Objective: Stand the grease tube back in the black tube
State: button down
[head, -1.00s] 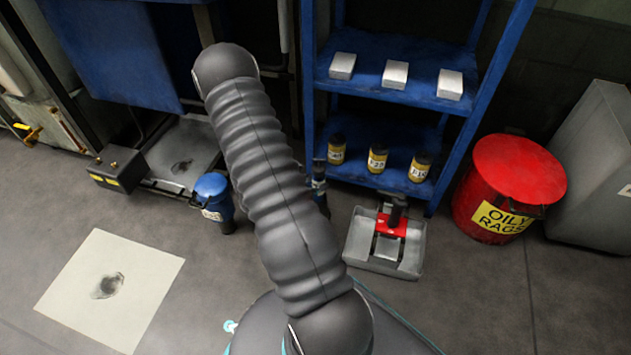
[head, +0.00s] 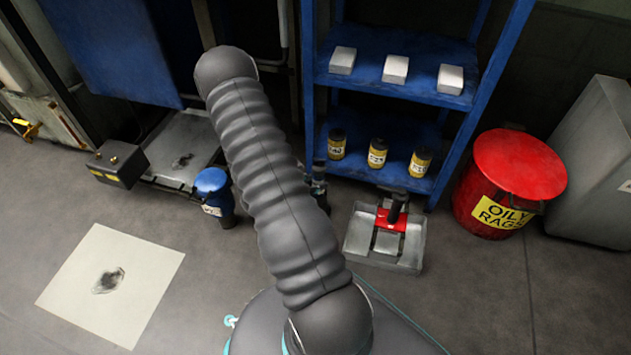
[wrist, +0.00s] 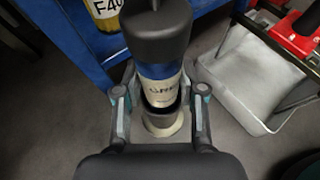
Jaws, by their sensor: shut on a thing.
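The grease tube (wrist: 160,72) is upright in the wrist view, with a black top, a blue band and a pale label. My gripper (wrist: 160,95) is around it, with one finger on each side, shut on it. A dark ring that looks like the rim of the black tube (wrist: 161,108) shows at the lower end of the pale label, above a beige round surface. I cannot tell how deep the grease tube sits in it. In the head view the grease tube (head: 318,183) shows only in part beside my arm, which hides my gripper.
A blue shelf (head: 390,93) with yellow-labelled jars and white boxes stands just behind. A grey tray (head: 407,262) with a red tool is close on the right. A red oily-rags bin (head: 505,180) stands farther right. A blue-lidded container (head: 212,183) is on the left.

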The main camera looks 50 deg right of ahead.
jog(key=c, duration=0.6)
grip_release()
jog(key=shift+a, duration=0.1)
jog(key=v, duration=1.2)
jog(key=shift+f, duration=0.1)
